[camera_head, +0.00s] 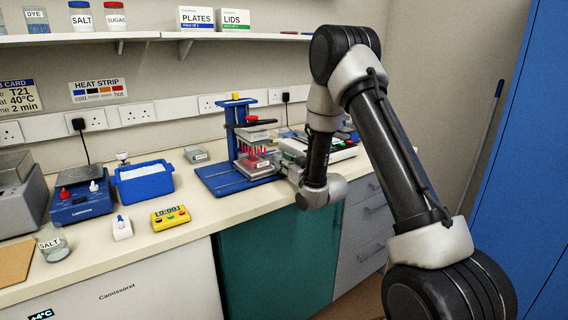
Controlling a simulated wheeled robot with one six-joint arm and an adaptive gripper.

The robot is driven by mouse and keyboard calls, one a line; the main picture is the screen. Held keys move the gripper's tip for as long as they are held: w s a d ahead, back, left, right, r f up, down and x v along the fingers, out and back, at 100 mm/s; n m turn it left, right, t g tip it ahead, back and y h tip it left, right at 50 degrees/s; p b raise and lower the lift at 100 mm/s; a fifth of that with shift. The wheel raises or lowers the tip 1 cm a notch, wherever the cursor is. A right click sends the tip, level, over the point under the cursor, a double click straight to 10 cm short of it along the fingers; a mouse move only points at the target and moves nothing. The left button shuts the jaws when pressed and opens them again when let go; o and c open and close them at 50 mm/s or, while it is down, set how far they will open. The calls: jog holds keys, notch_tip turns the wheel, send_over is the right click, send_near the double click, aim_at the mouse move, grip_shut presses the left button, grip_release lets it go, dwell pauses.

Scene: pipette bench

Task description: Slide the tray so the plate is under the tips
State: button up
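A blue pipette stand (233,111) rises from a blue base (213,181) on the bench. Its grey head (252,136) carries several red tips pointing down. A tray with a pale label (262,166) sits low on the base, below and close to the tips. A plate cannot be made out clearly, nor whether it lines up with the tips. My gripper (281,161) is at the right side of the tray, close to it or touching. Its fingers are small and partly hidden by my wrist, so I cannot tell whether they are open or shut.
A blue tub (143,186), a yellow timer (170,217) and a small white holder (122,232) stand to the left. A grey box (196,154) is behind the base. A white device (318,150) stands to the right. The front bench edge runs below the stand.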

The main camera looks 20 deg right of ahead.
grip_shut()
jog(key=s+a, duration=0.1)
jog(key=a, duration=0.3)
jog(key=s+a, duration=0.1)
jog(key=a, duration=0.3)
jog(key=s+a, duration=0.2)
jog(key=a, duration=0.2)
jog(key=shift+a, duration=0.1)
jog(key=o, duration=0.7)
grip_release()
jog(key=shift+a, duration=0.15)
jog(key=shift+c, duration=0.2)
jog(key=shift+o, duration=0.2)
jog(key=shift+s+d, duration=0.2)
jog(key=shift+s, duration=0.2)
jog(key=v, duration=0.6)
jog(key=shift+s, duration=0.35)
